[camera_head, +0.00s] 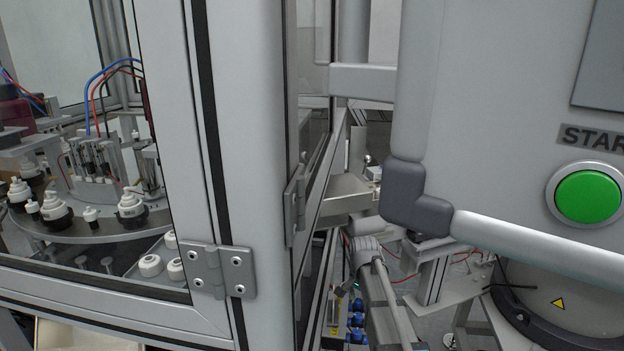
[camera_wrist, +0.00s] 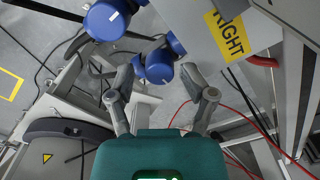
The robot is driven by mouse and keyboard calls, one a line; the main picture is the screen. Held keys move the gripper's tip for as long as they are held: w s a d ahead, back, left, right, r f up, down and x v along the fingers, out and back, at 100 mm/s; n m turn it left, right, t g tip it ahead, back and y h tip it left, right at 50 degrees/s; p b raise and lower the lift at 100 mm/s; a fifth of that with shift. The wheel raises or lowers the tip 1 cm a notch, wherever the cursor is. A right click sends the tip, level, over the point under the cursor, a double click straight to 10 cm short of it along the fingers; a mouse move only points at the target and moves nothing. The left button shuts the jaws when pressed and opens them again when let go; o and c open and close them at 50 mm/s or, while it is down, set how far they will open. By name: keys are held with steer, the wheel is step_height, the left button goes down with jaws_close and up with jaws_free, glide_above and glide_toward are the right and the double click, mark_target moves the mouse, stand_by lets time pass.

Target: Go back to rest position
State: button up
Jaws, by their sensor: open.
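My gripper (camera_wrist: 163,92) shows in the wrist view with its two grey fingers spread apart and nothing between them. Its teal body fills the bottom middle of that view. Blue cylindrical parts (camera_wrist: 159,66) lie beyond the fingertips; I cannot tell how far off they are. In the head view I cannot make out the gripper's fingers.
A green START button (camera_head: 588,197) is on the grey panel at the right. A hinged frame post (camera_head: 235,130) stands in the middle, with white caps (camera_head: 150,265) behind the glass. A yellow RIGHT label (camera_wrist: 229,35) and red cables (camera_wrist: 240,112) are near the gripper.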

step_height(320, 180, up, 2)
steer(key=shift+p, duration=0.9)
steer(key=s+r+n+p, duration=0.4)
steer(key=s+r+p, duration=0.1)
steer(key=s, duration=0.4)
steer(key=s+r+n+p, duration=0.5)
steer(key=s, duration=0.4)
steer(key=shift+d+r+p, duration=0.2)
steer(key=shift+r+p, duration=0.1)
steer(key=shift+r, duration=0.05)
steer(key=shift+s, duration=0.1)
